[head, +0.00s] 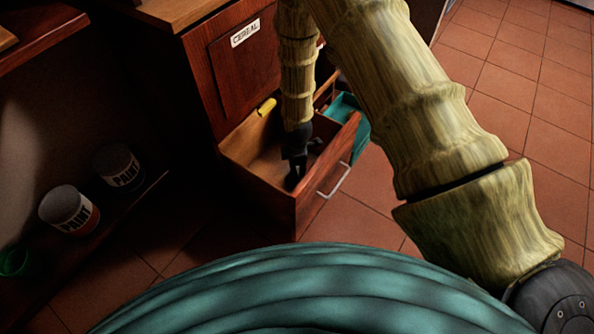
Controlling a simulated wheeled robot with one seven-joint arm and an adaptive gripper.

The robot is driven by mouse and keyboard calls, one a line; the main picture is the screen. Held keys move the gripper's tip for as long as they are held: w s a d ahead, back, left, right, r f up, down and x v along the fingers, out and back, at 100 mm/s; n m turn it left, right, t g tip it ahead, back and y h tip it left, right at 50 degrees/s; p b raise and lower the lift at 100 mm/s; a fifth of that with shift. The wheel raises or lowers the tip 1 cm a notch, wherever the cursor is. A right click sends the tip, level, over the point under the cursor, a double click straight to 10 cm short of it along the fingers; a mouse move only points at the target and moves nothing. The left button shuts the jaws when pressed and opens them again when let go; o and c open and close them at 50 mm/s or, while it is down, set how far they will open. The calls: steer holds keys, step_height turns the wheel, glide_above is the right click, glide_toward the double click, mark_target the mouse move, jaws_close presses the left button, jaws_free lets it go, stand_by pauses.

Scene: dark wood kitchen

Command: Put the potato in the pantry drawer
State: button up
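The open wooden drawer (300,201) juts out of the cabinet low in the middle of the head view, with a metal handle on its front. My gripper (296,174) points down into the drawer, near its front panel. Its black fingers are small and dark, so I cannot tell whether they are apart or together. I see no potato; any potato at the fingertips is hidden or too dark to make out. A small yellow object (266,107) is at the back left of the drawer.
The cabinet front above the drawer has a CEREAL label (245,33). Two paint cans (70,209) (119,167) and a green cup (13,262) stand on a low shelf at left. Tiled floor lies clear at right.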

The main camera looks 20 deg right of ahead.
steer(key=shift+s+r+p, duration=0.2)
steer(key=shift+r+p, duration=0.4)
steer(key=shift+r, duration=1.45)
steer(key=shift+c, duration=0.2)
